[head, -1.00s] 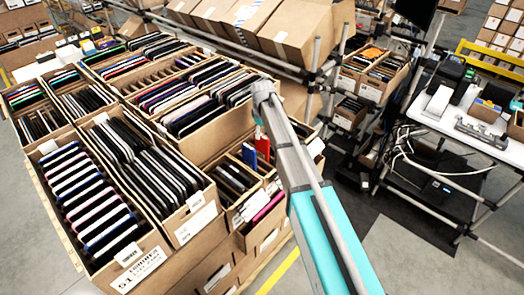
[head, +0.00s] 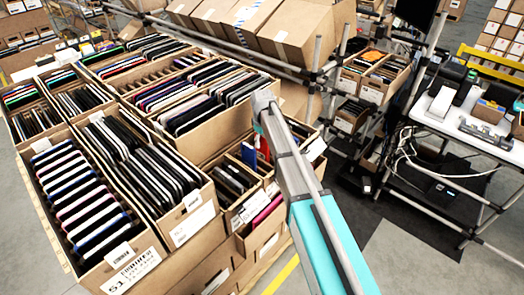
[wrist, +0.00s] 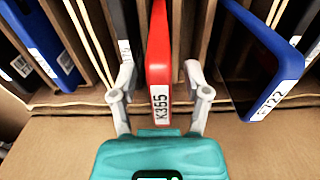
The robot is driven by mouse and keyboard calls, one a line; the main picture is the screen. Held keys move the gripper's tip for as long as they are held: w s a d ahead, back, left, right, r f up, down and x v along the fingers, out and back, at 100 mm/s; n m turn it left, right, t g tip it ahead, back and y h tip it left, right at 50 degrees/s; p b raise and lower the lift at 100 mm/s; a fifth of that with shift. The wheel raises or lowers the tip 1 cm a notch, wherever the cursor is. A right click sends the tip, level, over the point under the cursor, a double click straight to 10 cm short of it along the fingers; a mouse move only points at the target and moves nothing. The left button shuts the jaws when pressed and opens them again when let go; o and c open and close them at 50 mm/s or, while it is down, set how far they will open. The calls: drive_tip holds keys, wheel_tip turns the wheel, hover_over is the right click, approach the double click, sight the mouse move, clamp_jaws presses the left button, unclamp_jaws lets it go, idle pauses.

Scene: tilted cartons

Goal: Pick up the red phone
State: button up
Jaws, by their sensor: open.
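My gripper (wrist: 160,85) is open, with one finger on each side of the red phone's near end. Gaps show between the fingers and the phone. In the head view a small part of the red phone (head: 262,146) shows beside my arm; the gripper itself is mostly hidden there by the arm.
A blue phone (wrist: 255,55) labelled 122 leans close to the right finger. Another blue phone (wrist: 42,45) stands further left. Cardboard dividers (wrist: 95,45) flank the slot. The carton's front wall (wrist: 50,140) lies below the gripper. Cartons of phones surround it.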

idle(0.3)
clamp_jaws()
drive_tip(key=shift+r, duration=0.15)
idle(0.4)
wheel_tip(320, 180, up, 10)
drive_tip(key=p, duration=1)
drive_tip(key=shift+r+p, duration=0.65)
drive_tip(key=shift+p, duration=0.15)
idle(1.4)
drive_tip(key=shift+r+p, duration=1.4)
drive_tip(key=shift+p, duration=0.05)
